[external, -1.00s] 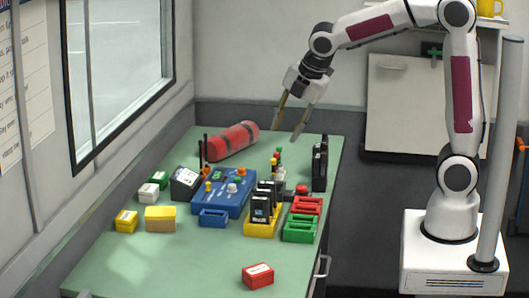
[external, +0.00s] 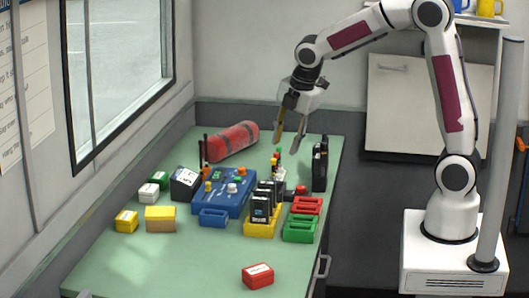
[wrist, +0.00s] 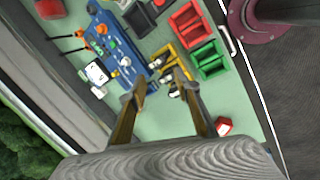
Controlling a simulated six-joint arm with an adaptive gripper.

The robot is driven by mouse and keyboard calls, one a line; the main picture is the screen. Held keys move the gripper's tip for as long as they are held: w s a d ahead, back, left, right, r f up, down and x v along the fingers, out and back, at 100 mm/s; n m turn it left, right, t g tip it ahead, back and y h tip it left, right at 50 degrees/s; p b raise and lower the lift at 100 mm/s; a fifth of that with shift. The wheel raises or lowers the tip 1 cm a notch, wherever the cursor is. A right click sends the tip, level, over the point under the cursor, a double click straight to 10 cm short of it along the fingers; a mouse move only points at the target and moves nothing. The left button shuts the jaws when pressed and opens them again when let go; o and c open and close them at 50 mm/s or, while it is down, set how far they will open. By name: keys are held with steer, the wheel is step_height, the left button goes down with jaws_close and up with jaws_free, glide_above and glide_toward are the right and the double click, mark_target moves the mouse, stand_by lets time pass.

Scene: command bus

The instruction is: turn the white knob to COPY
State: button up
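The white knob (external: 232,188) sits on top of the blue control box (external: 209,207), near its middle. It also shows in the wrist view (wrist: 125,62) on the blue box (wrist: 104,35). Its pointer and any COPY label are too small to read. My gripper (external: 290,140) is open and empty, high above the back right part of the table, behind and to the right of the knob. In the wrist view its two fingers (wrist: 166,118) are spread apart with nothing between them.
A yellow rack (external: 262,232) holding black radios stands right of the blue box. Red (external: 307,206) and green trays (external: 299,229) lie beside it. A red cylinder (external: 232,141) lies behind, and a black radio (external: 320,164) stands at the right.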

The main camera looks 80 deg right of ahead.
steer(key=w+d+f+m+y, duration=0.2)
steer(key=w+d+f+m, duration=0.55)
steer(key=f, duration=0.25)
steer(key=m+t, duration=0.2)
steer(key=m, duration=0.3)
glide_toward(233, 184)
steer(key=shift+w+d+n, duration=0.15)
steer(key=shift+w+n, duration=0.1)
steer(key=shift+f+g, duration=0.15)
steer(key=shift+g, duration=0.15)
steer(key=shift+x, duration=3.8)
jaws_close()
